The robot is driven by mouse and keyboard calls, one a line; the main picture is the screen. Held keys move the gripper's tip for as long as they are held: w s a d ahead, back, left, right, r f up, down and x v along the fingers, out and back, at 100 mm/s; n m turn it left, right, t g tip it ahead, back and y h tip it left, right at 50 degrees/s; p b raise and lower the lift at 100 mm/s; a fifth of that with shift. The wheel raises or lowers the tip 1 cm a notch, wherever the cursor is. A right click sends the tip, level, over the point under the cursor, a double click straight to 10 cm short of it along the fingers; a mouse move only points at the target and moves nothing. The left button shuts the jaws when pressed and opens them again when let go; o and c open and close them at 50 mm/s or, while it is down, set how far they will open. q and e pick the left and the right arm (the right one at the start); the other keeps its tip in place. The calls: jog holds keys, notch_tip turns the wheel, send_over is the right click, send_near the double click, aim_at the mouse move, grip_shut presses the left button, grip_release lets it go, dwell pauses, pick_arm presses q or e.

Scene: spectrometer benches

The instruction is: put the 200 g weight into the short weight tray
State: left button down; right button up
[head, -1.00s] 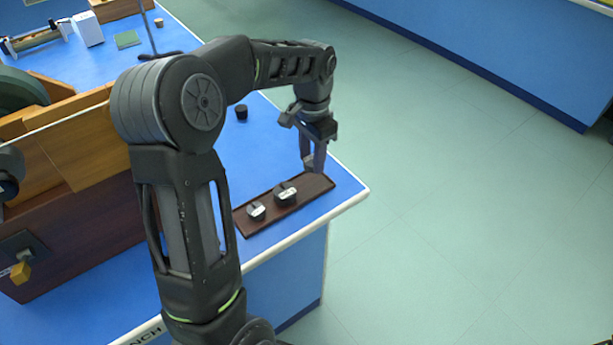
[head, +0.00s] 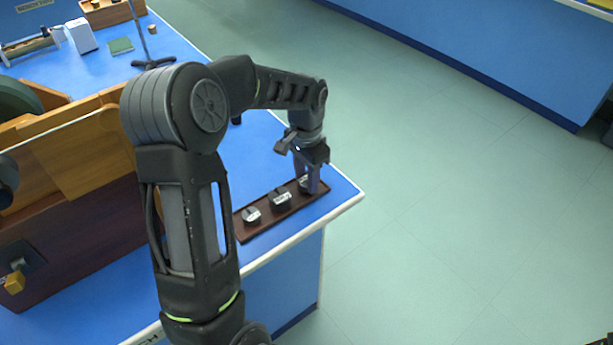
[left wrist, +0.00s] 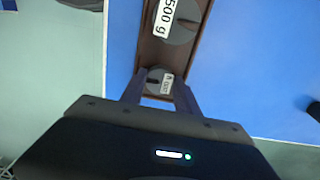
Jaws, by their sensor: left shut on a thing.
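The brown weight tray (head: 262,224) lies on the blue bench near its corner; its rim also shows in the left wrist view (left wrist: 196,62). My left gripper (head: 307,188) points down over the tray's far right end and is shut on a small grey weight (left wrist: 158,81). The label on this weight is too small to read surely. The weight is between the fingers within the tray's outline; I cannot tell if it touches the tray floor. A larger weight marked 500 g (left wrist: 178,20) stands beside it in the tray. Another weight (head: 251,215) stands at the tray's near end. My right gripper is out of view.
A wooden apparatus (head: 80,190) stands on the bench at left. A small black object (head: 236,121) stands behind my arm. A stand (head: 150,63), a white box (head: 80,36) and a green pad (head: 121,46) are farther back. The bench edge (head: 345,208) runs close to the tray.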

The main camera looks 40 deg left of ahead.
pick_arm(q)
jog(key=shift+f, duration=0.1)
jog(key=c, duration=1.4)
grip_release()
jog(key=shift+f, duration=0.1)
jog(key=o, duration=0.5)
jog(key=shift+w+r, duration=0.1)
jog(key=shift+r, duration=0.25)
notch_tip(320, 180, up, 12)
jog(key=shift+f, duration=0.15)
